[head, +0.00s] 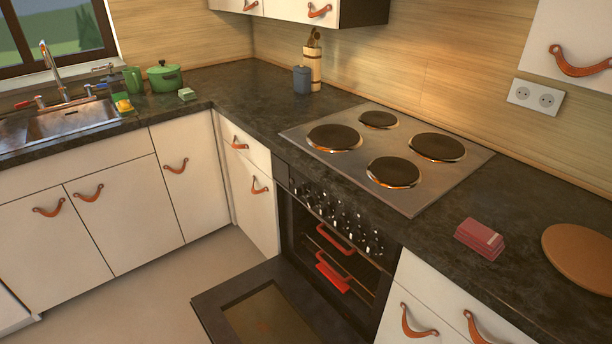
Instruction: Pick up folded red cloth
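A folded red cloth (479,239) lies on the dark countertop, right of the stove and near the counter's front edge. It is a small layered stack, pinkish red, with a paler patch on its right end. Nothing touches it. Inside the open oven, a bright red item (332,275) hangs or rests near the rack; I cannot tell what it is. Neither of my grippers shows in the head view.
The oven door (277,306) is folded down over the floor in front. A stovetop (388,157) with several burners lies left of the cloth. A round brown board (585,258) lies to its right. The sink (70,120) and a green pot (165,77) are far left.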

